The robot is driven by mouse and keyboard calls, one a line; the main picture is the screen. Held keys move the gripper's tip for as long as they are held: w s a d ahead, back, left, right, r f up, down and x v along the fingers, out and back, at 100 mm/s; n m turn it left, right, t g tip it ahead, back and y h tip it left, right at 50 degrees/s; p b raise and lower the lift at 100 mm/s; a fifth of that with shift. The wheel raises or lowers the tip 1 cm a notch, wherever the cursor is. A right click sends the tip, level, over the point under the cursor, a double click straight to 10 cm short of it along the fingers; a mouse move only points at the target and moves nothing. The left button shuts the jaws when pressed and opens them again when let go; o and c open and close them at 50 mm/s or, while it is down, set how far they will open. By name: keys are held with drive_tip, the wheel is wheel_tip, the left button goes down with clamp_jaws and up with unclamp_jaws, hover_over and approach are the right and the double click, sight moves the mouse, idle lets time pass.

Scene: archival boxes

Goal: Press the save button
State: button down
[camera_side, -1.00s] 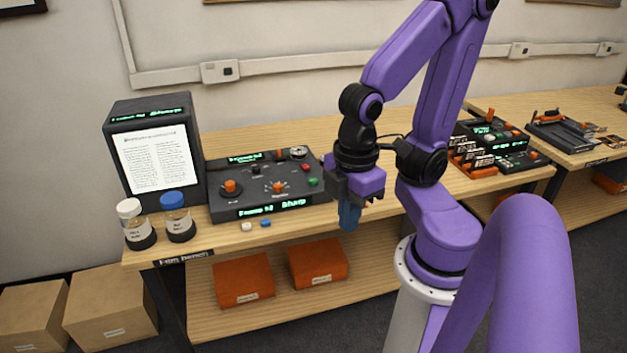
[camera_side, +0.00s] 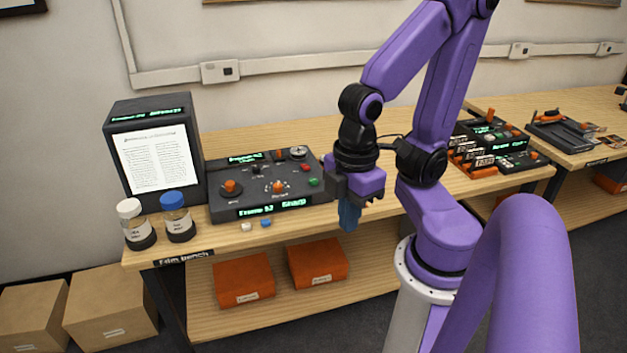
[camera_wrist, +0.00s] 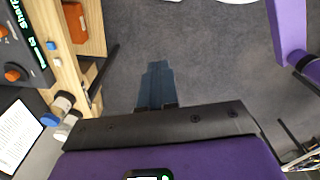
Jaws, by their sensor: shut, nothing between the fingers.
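A dark control panel (camera_side: 237,172) stands on the film bench, with orange knobs, a red button (camera_side: 305,167), a green button (camera_side: 313,182) and a lit front display that seems to read "Frame 52 Sharp". A small blue button-like piece (camera_side: 266,223) and a white one (camera_side: 246,227) sit at the bench's front edge. I cannot read which is the save button. My gripper (camera_side: 349,215) points down just right of the panel, beyond the bench front, touching nothing. Its blue fingers are together and empty over grey floor in the wrist view (camera_wrist: 157,85), with the panel (camera_wrist: 18,50) at upper left.
A dark screen unit (camera_side: 190,130) showing a page stands left of the panel. Two capped bottles, blue (camera_side: 177,218) and white (camera_side: 136,225), stand before it. Orange boxes (camera_side: 243,281) sit on the lower shelf. More devices (camera_side: 500,145) stand to the right.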

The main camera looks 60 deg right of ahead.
drive_tip(key=w+d+f+m+g+y, duration=0.2)
drive_tip(key=w+m+y, duration=0.1)
drive_tip(key=w+m, duration=0.85)
drive_tip(key=m+t, duration=1)
drive_tip(key=m, duration=1.3)
hover_over(317, 180)
wheel_tip(317, 180, down, 5)
drive_tip(key=shift+f+y, duration=0.2)
drive_tip(key=shift+y, duration=0.1)
drive_tip(key=shift+f, duration=4.45)
